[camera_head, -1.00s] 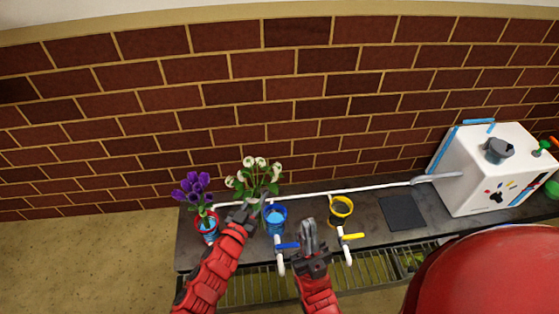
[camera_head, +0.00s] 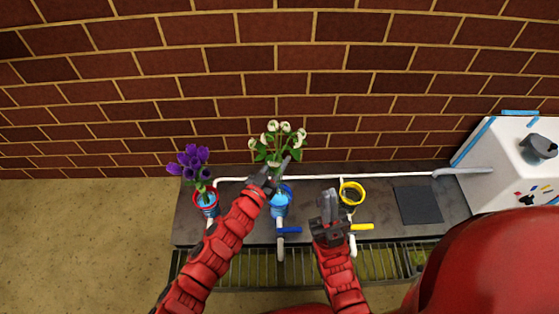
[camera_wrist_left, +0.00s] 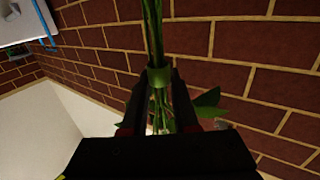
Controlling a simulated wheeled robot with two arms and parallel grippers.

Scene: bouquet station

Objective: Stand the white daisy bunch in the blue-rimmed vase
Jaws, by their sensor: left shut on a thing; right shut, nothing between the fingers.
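The white daisy bunch (camera_head: 280,136) has white heads and green leaves and stands roughly upright. My left gripper (camera_head: 272,176) is shut on it; in the left wrist view the fingers close around a green band on the stems (camera_wrist_left: 158,76). The blue-rimmed vase (camera_head: 280,203) stands on the counter just below the bunch in the head view. The gripper and bunch partly cover its far side, so I cannot tell whether the stem ends are inside its rim. My right gripper (camera_head: 328,205) is shut and empty, between the blue-rimmed and yellow-rimmed vases.
A red-rimmed vase (camera_head: 206,200) with purple flowers (camera_head: 194,166) stands at left. A yellow-rimmed vase (camera_head: 351,192) stands at right, before a dark mat (camera_head: 418,205). A white pipe (camera_head: 395,175) runs along the back. Blue (camera_head: 289,230) and yellow (camera_head: 362,227) tap handles are in front.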

